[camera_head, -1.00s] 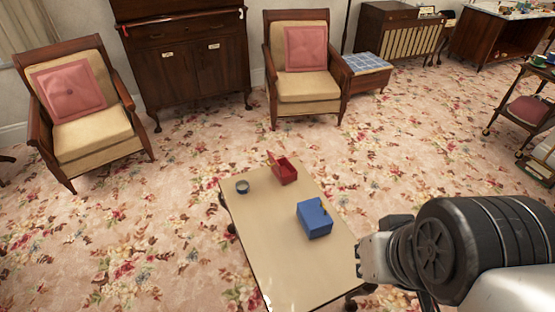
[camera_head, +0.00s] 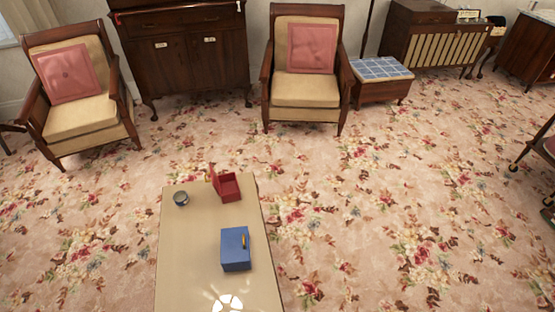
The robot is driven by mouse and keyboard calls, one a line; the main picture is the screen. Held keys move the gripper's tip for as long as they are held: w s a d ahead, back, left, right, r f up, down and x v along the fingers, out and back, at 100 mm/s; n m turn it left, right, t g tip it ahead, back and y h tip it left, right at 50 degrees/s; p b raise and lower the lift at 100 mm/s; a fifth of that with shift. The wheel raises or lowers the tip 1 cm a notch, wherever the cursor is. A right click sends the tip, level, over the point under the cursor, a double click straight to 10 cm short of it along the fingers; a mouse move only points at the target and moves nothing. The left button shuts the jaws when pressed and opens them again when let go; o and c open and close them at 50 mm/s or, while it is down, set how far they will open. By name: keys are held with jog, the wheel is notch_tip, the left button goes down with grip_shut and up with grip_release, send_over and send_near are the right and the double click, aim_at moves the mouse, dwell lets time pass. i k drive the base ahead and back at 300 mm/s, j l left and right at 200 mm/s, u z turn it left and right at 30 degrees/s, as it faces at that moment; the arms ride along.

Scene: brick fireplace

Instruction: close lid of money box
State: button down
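A small red box (camera_head: 230,190) stands near the far end of the low table (camera_head: 180,250). Its red lid (camera_head: 213,178) is raised at its left side, so the box is open on top. A blue box (camera_head: 235,250) with a small yellow, handle-like piece (camera_head: 245,241) stands nearer to me on the table and looks closed. I cannot tell for sure which is the money box; the red one has the raised lid. My gripper is not in view.
A small dark round dish (camera_head: 181,198) sits at the table's far left. Two armchairs (camera_head: 305,70) and a dark cabinet (camera_head: 187,60) stand along the back. A tiled stool (camera_head: 381,75) is at the right of one chair. The carpet around the table is clear.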

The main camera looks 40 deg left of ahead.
aim_at(214, 179)
jog(key=i+l+u, duration=0.1)
jog(key=i+u, duration=0.2)
jog(key=i, duration=0.2)
jog(key=i+l+u, duration=0.3)
jog(key=i, duration=0.2)
jog(key=i+l+u, duration=0.3)
jog(key=i, duration=0.2)
jog(key=i+j+u, duration=0.65)
jog(key=u, duration=0.2)
jog(key=i+j+u, duration=0.1)
jog(key=i+u, duration=0.75)
jog(key=i, duration=0.15)
